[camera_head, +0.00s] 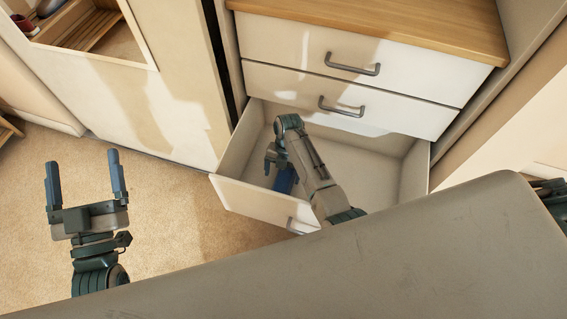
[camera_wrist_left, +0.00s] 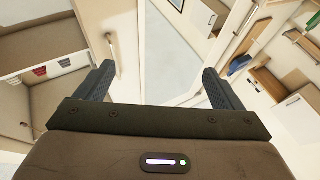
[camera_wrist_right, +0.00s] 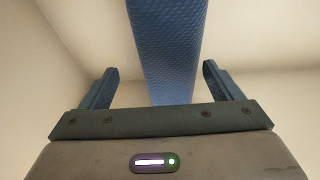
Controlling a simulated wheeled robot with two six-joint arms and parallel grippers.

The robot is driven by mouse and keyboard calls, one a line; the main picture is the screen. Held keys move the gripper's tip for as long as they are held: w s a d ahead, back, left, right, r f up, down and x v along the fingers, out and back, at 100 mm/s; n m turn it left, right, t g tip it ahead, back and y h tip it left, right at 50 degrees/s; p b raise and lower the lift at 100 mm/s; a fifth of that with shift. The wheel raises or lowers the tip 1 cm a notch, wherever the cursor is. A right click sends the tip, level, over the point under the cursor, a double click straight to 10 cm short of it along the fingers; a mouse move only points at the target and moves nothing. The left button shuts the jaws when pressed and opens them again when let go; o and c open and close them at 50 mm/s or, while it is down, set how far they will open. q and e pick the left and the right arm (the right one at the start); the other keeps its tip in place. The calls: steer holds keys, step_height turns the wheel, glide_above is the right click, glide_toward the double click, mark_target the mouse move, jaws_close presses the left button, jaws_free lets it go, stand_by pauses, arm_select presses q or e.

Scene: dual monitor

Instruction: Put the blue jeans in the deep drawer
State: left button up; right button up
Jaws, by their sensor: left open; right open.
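The blue jeans (camera_head: 285,179) are in the open deep drawer (camera_head: 245,196), the lowest one, near its left end, partly hidden by my right arm. In the right wrist view the jeans (camera_wrist_right: 168,45) show as a long blue textured strip running between the fingers. My right gripper (camera_head: 270,158) is inside the drawer, and in its wrist view the right gripper (camera_wrist_right: 160,68) is open with gaps on both sides of the jeans. My left gripper (camera_head: 83,158) is open and empty, above the carpet left of the drawer.
The cabinet has two closed white drawers (camera_head: 290,43) with grey handles above the open one. A wooden top (camera_head: 420,20) covers it. A cream panel (camera_head: 135,105) stands to the left. The carpet (camera_head: 165,215) in front is clear.

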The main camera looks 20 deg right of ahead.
arm_select(q)
step_height(320, 180, down, 7)
steer(key=g+p, duration=0.1)
steer(key=g, duration=0.3)
steer(key=shift+s+d, duration=0.15)
steer(key=shift+s, duration=0.05)
arm_select(e)
steer(key=v, duration=0.4)
steer(key=shift+r, duration=0.1)
